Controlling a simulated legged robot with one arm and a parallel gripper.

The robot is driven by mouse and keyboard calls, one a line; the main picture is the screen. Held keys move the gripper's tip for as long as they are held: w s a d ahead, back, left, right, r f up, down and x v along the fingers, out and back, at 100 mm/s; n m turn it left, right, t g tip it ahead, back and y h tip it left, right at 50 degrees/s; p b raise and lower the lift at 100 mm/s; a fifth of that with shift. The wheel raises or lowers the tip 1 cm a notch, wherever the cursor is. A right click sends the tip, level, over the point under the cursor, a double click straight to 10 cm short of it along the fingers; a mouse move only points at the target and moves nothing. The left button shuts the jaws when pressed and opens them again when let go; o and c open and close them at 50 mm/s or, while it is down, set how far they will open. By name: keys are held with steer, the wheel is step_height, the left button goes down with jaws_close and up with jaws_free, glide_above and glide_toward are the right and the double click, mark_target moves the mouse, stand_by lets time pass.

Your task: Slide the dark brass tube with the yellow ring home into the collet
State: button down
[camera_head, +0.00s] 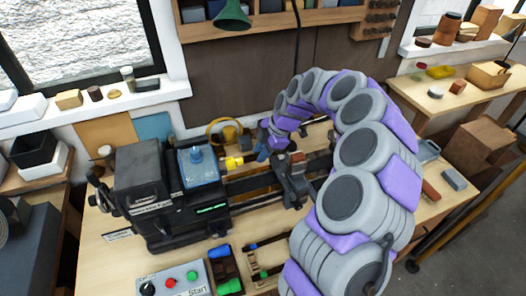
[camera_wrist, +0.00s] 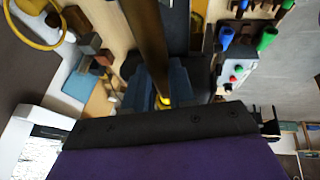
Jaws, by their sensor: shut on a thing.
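The dark brass tube (camera_wrist: 147,38) runs down the middle of the wrist view from the top edge, with a yellow ring (camera_wrist: 163,101) near its lower visible end. My gripper (camera_head: 262,150) is shut on the tube just right of the black lathe-like machine (camera_head: 160,198). A yellow part (camera_head: 233,162) shows between the gripper and the machine; I cannot tell if it is the ring or part of the collet. The collet mouth is not clearly visible, and my gripper's dark body hides the area below the ring in the wrist view.
A dark carriage (camera_head: 292,180) stands on the machine's rails just right of my gripper. A control box (camera_head: 172,282) with coloured buttons and a tray (camera_head: 225,272) of blue and green parts sit at the front. A yellow hoop (camera_head: 222,128) is behind the machine.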

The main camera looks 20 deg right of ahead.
steer(key=c, duration=0.9)
jaws_free()
steer(key=shift+o, duration=0.2)
steer(key=v, duration=1.7)
steer(key=shift+r, duration=0.2)
steer(key=s+a+m+g+h+b, duration=0.1)
steer(key=s+a+m+g+b, duration=0.3)
steer(key=s+a, duration=1)
steer(key=s+f+m+h+b, duration=0.1)
steer(key=s+f+m+h, duration=0.1)
steer(key=s+f+m, duration=0.5)
steer(key=s+f+m+h+b, duration=0.1)
steer(key=s+f+m, duration=0.6)
steer(key=s, duration=0.8)
steer(key=shift+s+a+f+h+b, duration=0.3)
steer(key=shift+a+f+h+b, duration=0.15)
steer(key=shift+f+b, duration=0.2)
